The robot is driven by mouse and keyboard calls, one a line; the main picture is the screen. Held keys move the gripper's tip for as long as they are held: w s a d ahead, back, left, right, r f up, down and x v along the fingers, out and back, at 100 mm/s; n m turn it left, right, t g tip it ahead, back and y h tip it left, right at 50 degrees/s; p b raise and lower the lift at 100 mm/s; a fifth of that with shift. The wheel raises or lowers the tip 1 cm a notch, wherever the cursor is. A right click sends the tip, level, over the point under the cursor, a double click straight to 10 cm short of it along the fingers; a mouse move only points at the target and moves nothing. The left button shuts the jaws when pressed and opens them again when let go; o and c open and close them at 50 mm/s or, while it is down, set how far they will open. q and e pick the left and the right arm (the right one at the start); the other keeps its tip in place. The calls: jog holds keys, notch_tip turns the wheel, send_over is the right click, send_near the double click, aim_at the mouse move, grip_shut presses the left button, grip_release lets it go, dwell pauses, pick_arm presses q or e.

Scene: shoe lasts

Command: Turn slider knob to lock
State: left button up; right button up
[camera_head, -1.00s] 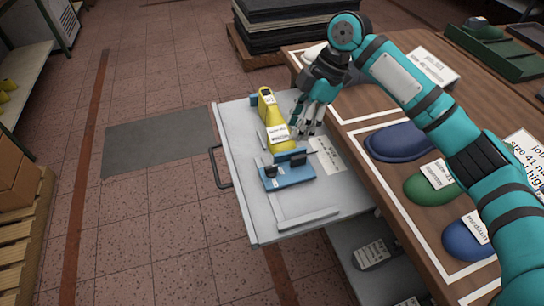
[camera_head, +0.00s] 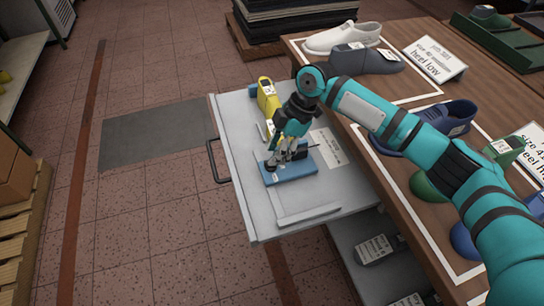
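A blue fixture (camera_head: 292,174) lies on the grey pull-out drawer board (camera_head: 247,200). My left gripper is not in view.
A wooden table (camera_head: 400,172) on the right holds several shoes, shoe lasts and a "heel low" sign (camera_head: 435,59). The drawer handle (camera_head: 216,161) sticks out to the left. A grey mat (camera_head: 155,134) lies on the open tiled floor. A grey last (camera_head: 375,250) lies on a shelf below.

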jog(key=shift+x, duration=1.2)
jog(key=shift+a+f, duration=0.1)
jog(key=shift+f, duration=0.3)
grip_shut()
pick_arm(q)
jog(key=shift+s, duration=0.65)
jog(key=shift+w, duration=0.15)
